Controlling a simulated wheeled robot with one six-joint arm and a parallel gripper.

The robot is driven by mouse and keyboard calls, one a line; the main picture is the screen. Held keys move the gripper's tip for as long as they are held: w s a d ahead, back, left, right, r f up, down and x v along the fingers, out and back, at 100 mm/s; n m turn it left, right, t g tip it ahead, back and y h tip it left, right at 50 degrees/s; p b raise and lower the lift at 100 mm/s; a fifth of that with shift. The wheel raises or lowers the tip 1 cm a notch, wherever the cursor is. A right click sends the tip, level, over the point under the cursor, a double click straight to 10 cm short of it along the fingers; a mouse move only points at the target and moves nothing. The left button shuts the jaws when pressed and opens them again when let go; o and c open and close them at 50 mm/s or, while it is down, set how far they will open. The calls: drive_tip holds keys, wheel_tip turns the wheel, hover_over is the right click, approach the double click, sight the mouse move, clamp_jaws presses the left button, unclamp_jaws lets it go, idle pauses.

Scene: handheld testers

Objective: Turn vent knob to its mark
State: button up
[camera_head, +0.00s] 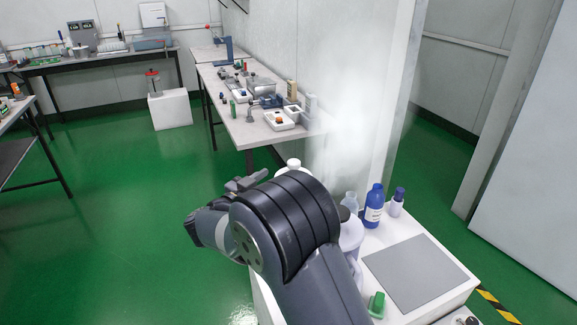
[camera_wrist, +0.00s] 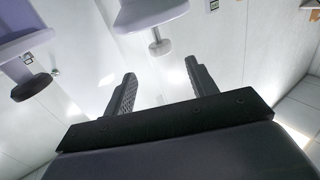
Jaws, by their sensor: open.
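My gripper (camera_head: 246,181) is seen partly behind my arm in the head view, above the left side of a white bench. In the wrist view my gripper (camera_wrist: 160,70) is open, with nothing between its two dark fingers. Ahead of the fingers is a small grey knob (camera_wrist: 160,46) under a pale lavender body (camera_wrist: 150,12), apart from the fingers. A darker knob (camera_wrist: 32,87) hangs under another lavender body (camera_wrist: 25,42) at the left. I cannot tell which knob is the vent knob, and no mark is legible. A pale lavender-white vessel (camera_head: 351,234) is partly hidden by my arm.
The white bench (camera_head: 470,283) carries a grey mat (camera_head: 413,271), a blue bottle (camera_head: 374,207), a smaller blue-capped bottle (camera_head: 397,203) and a green item (camera_head: 377,304). A cluttered table (camera_head: 262,133) stands behind. Green floor (camera_head: 130,240) is free at the left.

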sight(290, 166)
drive_tip(key=b+x, duration=0.1)
drive_tip(key=x, duration=0.9)
drive_tip(key=shift+c, duration=0.4)
drive_tip(key=c, duration=0.9)
